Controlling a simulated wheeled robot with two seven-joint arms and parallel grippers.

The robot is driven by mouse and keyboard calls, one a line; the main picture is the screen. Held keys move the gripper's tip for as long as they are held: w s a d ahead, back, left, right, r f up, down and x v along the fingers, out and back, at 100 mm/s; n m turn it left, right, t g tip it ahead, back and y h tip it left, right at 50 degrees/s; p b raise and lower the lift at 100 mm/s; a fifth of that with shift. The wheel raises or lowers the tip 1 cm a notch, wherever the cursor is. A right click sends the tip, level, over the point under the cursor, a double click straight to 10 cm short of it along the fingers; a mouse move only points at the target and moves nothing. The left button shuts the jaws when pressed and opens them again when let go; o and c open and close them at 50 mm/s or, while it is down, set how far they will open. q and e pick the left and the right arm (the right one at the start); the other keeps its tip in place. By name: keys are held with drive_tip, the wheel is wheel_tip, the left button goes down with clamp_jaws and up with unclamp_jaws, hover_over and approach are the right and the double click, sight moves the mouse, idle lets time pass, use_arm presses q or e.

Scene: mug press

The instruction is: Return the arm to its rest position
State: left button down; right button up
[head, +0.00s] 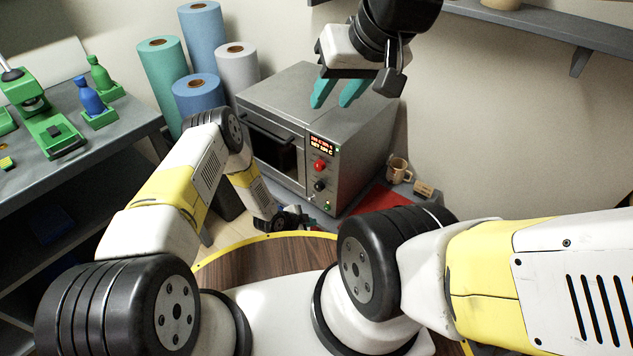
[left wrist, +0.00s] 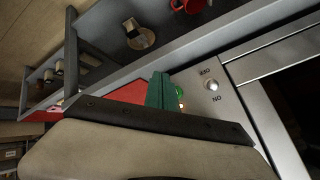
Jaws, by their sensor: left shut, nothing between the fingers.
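My left gripper (head: 293,218) is low in front of the grey press (head: 318,130), at the end of the yellow and white arm from the left. It is small and partly hidden in the head view. In the left wrist view its teal fingers (left wrist: 160,90) are together with nothing between them, beside the machine's panel (left wrist: 212,92). My right gripper (head: 338,93) hangs above the press top with its two teal fingers apart and empty.
A tan mug (head: 398,170) stands right of the press near a red mat (head: 383,199). Rolls (head: 163,75) stand behind left. A bench (head: 80,125) with green fixtures is at left. A shelf (head: 550,28) is upper right. A red mug (left wrist: 188,5) shows in the wrist view.

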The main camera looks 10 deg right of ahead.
idle(0.7)
use_arm(q)
drive_tip(key=w+a+r+n+t+y, duration=0.15)
drive_tip(key=w+a+r, duration=0.25)
drive_tip(key=r, duration=0.6)
drive_tip(key=w+a+r+n+y, duration=0.15)
drive_tip(key=w+a+r, duration=0.3)
drive_tip(key=r, duration=0.55)
drive_tip(key=w+a+r+n, duration=0.25)
drive_tip(key=w+r, duration=0.25)
drive_tip(key=r, duration=0.5)
drive_tip(key=s+a+r+n+y, duration=0.1)
drive_tip(key=s+a+r, duration=0.1)
drive_tip(key=a+r, duration=0.35)
drive_tip(key=s+a+r+n+y, duration=0.1)
drive_tip(key=a+r+n, duration=0.1)
drive_tip(key=r, duration=0.6)
drive_tip(key=s+a+r+n, duration=0.2)
drive_tip(key=s+a+r, duration=0.2)
drive_tip(key=s+r, duration=0.35)
drive_tip(key=s+a+r+n, duration=0.35)
drive_tip(key=s+r, duration=0.25)
drive_tip(key=r, duration=0.3)
drive_tip(key=s+a+r+n, duration=0.1)
drive_tip(key=s+r+n, duration=0.1)
drive_tip(key=s, duration=0.8)
drive_tip(key=s+a+r+n, duration=0.2)
drive_tip(key=s+r, duration=0.1)
drive_tip(key=s, duration=0.7)
